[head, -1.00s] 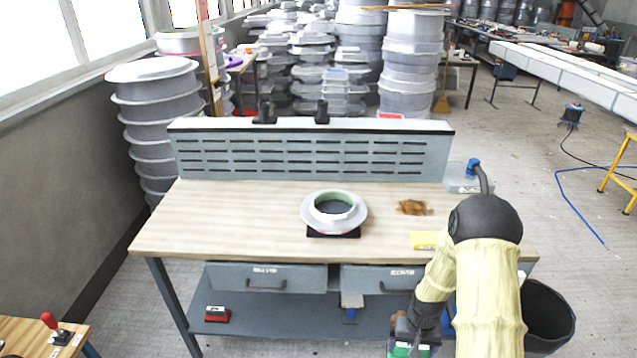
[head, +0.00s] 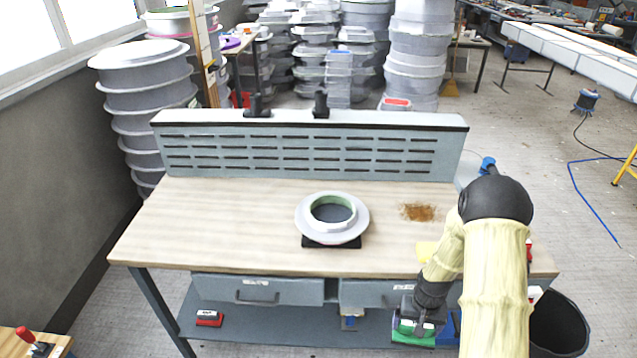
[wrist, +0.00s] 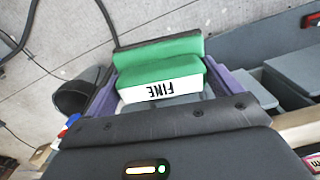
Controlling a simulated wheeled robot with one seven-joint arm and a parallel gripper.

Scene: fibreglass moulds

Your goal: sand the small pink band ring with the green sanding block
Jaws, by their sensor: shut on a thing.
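The flanged ring (head: 360,216) lies on a black pad (head: 331,242) on the workbench. It is pale grey with a green inner edge; a pink band is hardly visible from here. My gripper (head: 424,318) is in front of the bench's front edge, at right, below the tabletop level in the picture and apart from the ring. It is shut on the green sanding block (head: 404,331), whose white label reads FINE in the wrist view (wrist: 162,52). The purple fingers (wrist: 224,84) lie on both sides of the block.
The bench top (head: 200,225) is clear at left. A slotted panel (head: 300,150) closes the back. A red block (head: 209,318) sits on the lower shelf; a dark bin (head: 560,325) stands at right.

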